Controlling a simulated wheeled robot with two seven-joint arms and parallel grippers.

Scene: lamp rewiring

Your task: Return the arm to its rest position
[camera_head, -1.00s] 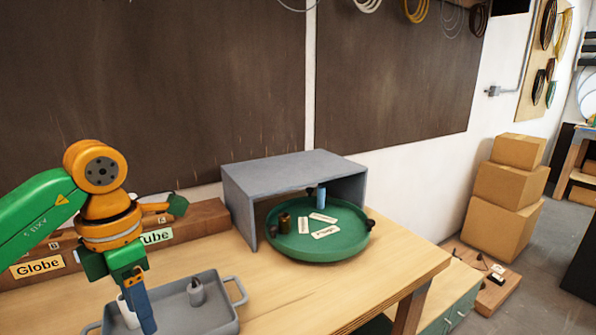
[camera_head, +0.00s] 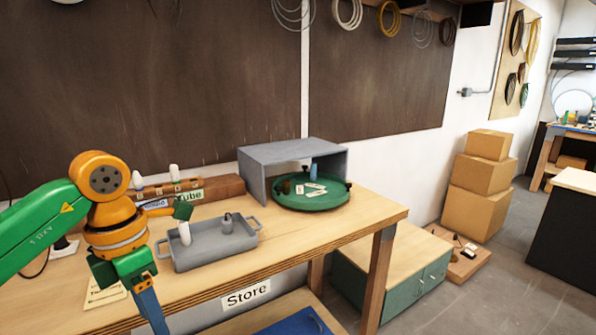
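My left arm comes in from the left, green and orange, in front of the workbench (camera_head: 330,232). Its blue gripper (camera_head: 155,322) points down at the bottom edge of the view, in front of the bench. Its fingertips are cut off or too unclear to tell whether they are open. My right gripper is not in view. A grey tray (camera_head: 207,254) on the bench holds a white bulb (camera_head: 184,233) and a small grey piece (camera_head: 227,223); both are apart from my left gripper.
A green round tray (camera_head: 318,203) with small labels sits under a grey open box (camera_head: 292,152). A wooden rack (camera_head: 215,188) marked Tube stands behind the grey tray. Cartons (camera_head: 478,185) and a green cabinet (camera_head: 390,275) stand right.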

